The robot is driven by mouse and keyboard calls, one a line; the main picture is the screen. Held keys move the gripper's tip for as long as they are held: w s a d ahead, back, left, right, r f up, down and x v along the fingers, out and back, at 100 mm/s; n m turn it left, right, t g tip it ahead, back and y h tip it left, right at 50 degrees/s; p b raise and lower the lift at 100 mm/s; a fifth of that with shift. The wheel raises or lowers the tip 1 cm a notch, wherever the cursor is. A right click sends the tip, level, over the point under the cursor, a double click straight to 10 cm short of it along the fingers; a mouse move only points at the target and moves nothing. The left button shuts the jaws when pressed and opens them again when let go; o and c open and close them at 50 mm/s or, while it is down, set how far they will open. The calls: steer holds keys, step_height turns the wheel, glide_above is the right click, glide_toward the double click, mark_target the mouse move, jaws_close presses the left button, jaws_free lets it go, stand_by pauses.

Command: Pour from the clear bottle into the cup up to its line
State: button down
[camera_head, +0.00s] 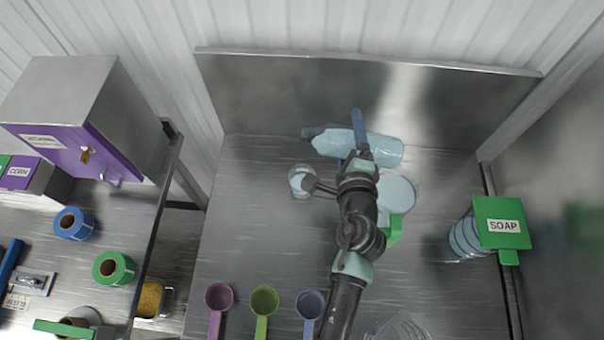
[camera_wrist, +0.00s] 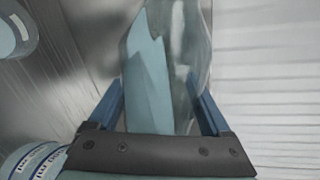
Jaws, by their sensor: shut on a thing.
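The clear bottle (camera_head: 384,149) holds pale blue liquid and lies tipped nearly level in the head view, its narrow neck toward the left. My gripper (camera_head: 357,142) is shut around its body, with one blue finger showing on the far side. In the wrist view the gripper (camera_wrist: 153,88) has the bottle (camera_wrist: 146,60) between its two blue fingers. A small clear cup (camera_head: 301,181) with something pale in it stands on the counter, below the bottle's neck in the picture. I cannot make out the cup's line, its level or any falling stream.
A clear jug with a green handle (camera_head: 395,232) stands right of my wrist. Purple, green (camera_head: 264,299) and blue scoops lie at the front. A green SOAP dispenser (camera_head: 502,224) is at the right edge. A steel back panel (camera_head: 290,85) rises behind the bottle.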

steer(key=shift+d+f+n+b, duration=0.15)
steer(key=shift+f+n+b, duration=0.25)
steer(key=shift+f+n, duration=0.1)
stand_by(1.4)
